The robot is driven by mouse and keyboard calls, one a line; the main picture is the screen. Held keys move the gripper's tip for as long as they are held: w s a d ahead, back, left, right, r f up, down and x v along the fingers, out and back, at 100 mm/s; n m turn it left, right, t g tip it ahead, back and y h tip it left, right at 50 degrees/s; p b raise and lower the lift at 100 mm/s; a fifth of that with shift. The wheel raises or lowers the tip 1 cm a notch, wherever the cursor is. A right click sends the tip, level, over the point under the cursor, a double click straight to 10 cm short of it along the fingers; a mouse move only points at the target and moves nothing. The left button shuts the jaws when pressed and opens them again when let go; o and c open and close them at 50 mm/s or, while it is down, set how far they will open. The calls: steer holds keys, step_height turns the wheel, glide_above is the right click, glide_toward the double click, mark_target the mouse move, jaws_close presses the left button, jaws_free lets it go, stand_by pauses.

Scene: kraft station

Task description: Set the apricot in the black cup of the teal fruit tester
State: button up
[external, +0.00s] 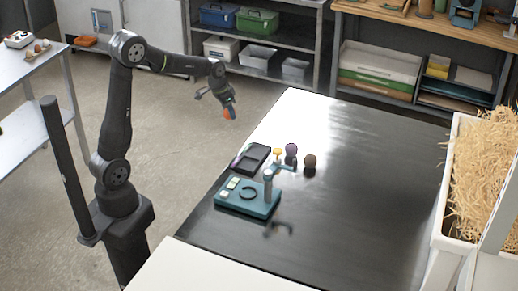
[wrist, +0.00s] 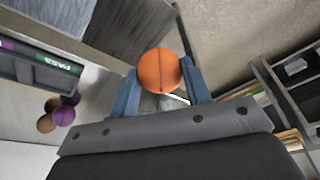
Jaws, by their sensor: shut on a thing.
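The apricot (wrist: 159,70) is a round orange fruit held between the two blue fingers of my gripper (wrist: 161,88) in the wrist view. In the external view my gripper (external: 229,104) is high, beyond the table's far left edge, with the apricot (external: 228,114) showing as a small orange spot at its tip. The teal fruit tester (external: 232,209) sits on the dark table, nearer the camera and well apart from the gripper. Its black cup (external: 248,193) shows as a dark ring on the top and looks empty. A post stands at the tester's right side.
A black tray (external: 252,158) lies behind the tester. A purple fruit (external: 291,149), a brown fruit (external: 310,161) and a yellow piece (external: 278,152) are near it. A straw-filled white crate (external: 449,195) stands at the right. The table's right half is clear.

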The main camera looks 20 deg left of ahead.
steer(key=s+d+r+m+g+h, duration=0.1)
steer(key=s+d+r+m, duration=0.15)
steer(key=s+d, duration=0.9)
steer(key=s+d+r+m, duration=0.2)
steer(key=s+d+m, duration=0.2)
steer(key=s+d, duration=0.75)
steer(key=s+d+r+m, duration=0.1)
steer(key=s+m, duration=0.1)
steer(key=s, duration=1)
steer(key=shift+g, duration=0.4)
steer(key=shift+a+x, duration=0.15)
steer(key=shift+x, duration=1.05)
steer(key=shift+a+x, duration=0.2)
steer(key=shift+x, duration=1)
steer(key=shift+w+a+f, duration=0.1)
steer(key=shift+f, duration=0.65)
steer(key=o, duration=1.1)
steer(key=shift+c, duration=0.2)
steer(key=shift+r, duration=0.1)
